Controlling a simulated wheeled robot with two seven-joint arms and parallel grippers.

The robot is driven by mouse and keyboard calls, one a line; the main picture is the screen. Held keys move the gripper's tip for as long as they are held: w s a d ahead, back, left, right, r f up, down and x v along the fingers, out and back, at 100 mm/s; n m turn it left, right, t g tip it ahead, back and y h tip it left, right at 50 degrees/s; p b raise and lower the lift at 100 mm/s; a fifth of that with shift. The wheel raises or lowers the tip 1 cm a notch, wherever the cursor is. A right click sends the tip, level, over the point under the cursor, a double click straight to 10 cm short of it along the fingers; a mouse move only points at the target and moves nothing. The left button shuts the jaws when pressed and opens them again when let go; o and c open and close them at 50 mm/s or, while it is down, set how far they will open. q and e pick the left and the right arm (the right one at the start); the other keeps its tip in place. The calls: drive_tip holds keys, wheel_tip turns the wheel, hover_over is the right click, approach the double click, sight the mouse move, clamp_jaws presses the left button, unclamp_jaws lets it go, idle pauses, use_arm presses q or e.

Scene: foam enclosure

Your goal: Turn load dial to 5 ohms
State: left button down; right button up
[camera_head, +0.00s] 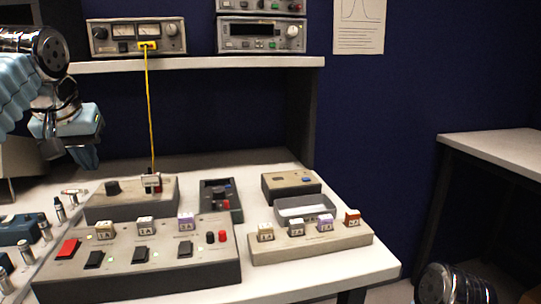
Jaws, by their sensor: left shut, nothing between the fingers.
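My left gripper (87,157) hangs at the left, pointing down, shut and empty. It is above and behind the grey console, apart from every dial. A black round knob (112,187) sits on the left part of a grey box (130,208) at the back of the bench. A small dark box (236,213) to its right also carries a dark knob (217,187) and a red terminal. Labels are too small to read, so I cannot tell which knob is the load dial or where it points. Part of my right arm shows at the bottom right; its gripper is out of view.
A sloped console (140,285) with switches and tagged blocks fills the front. A yellow cable (150,110) hangs from a meter (137,37) on the shelf (200,63) to the back box. A tan box (291,185) and block rack (312,246) stand right.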

sight(112, 188)
use_arm(q)
drive_tip(key=f, duration=0.1)
drive_tip(key=d+f, duration=0.1)
drive_tip(key=f, duration=0.1)
drive_tip(key=w+d+f+b, duration=0.1)
drive_tip(key=shift+f, duration=0.15)
drive_tip(key=shift+f+b, duration=0.75)
drive_tip(key=shift+f, duration=0.1)
drive_tip(key=shift+d, duration=0.1)
drive_tip(key=shift+w, duration=0.1)
idle(0.3)
drive_tip(key=shift+r+p, duration=0.1)
drive_tip(key=shift+p, duration=0.25)
